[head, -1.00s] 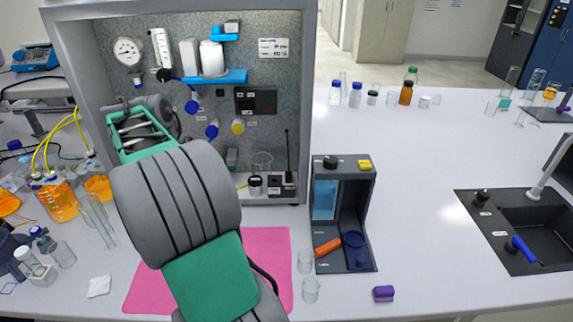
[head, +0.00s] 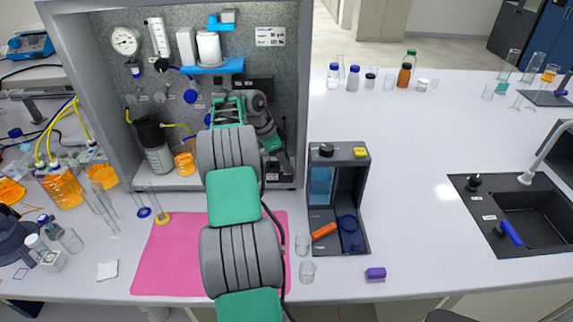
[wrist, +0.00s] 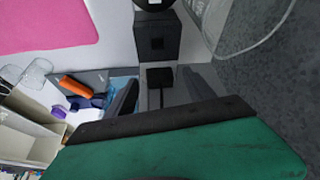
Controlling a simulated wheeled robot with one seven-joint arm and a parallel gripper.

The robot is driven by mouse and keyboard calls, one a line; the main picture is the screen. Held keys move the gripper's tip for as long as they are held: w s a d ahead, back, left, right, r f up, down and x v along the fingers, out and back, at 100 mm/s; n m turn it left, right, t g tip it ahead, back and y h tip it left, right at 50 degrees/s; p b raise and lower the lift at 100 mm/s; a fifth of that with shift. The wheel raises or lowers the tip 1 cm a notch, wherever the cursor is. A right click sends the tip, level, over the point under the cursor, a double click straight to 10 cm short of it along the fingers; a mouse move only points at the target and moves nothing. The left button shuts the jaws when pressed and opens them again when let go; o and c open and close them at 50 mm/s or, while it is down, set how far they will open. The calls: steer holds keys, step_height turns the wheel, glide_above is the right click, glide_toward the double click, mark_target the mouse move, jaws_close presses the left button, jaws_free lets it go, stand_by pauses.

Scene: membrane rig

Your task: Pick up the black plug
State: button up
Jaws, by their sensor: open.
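In the wrist view a small black plug (wrist: 160,76) with a thin dark stem or cable shows between the two fingers of my gripper (wrist: 162,84). The fingers are open, one on each side of it, with gaps visible. In the head view my gripper (head: 272,146) is low at the right side of the grey rig cabinet, above a dark box (head: 281,180). The plug is hidden there behind my arm.
A clear glass vessel (wrist: 238,25) is close on the right in the wrist view. The cabinet's right wall (head: 302,110) is close to my gripper. A dark stand (head: 362,225) with an orange piece (head: 324,231) is outside it. A pink mat (head: 170,255) lies in front.

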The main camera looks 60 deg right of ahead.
steer(key=shift+r, duration=0.1)
jaws_close()
stand_by(0.6)
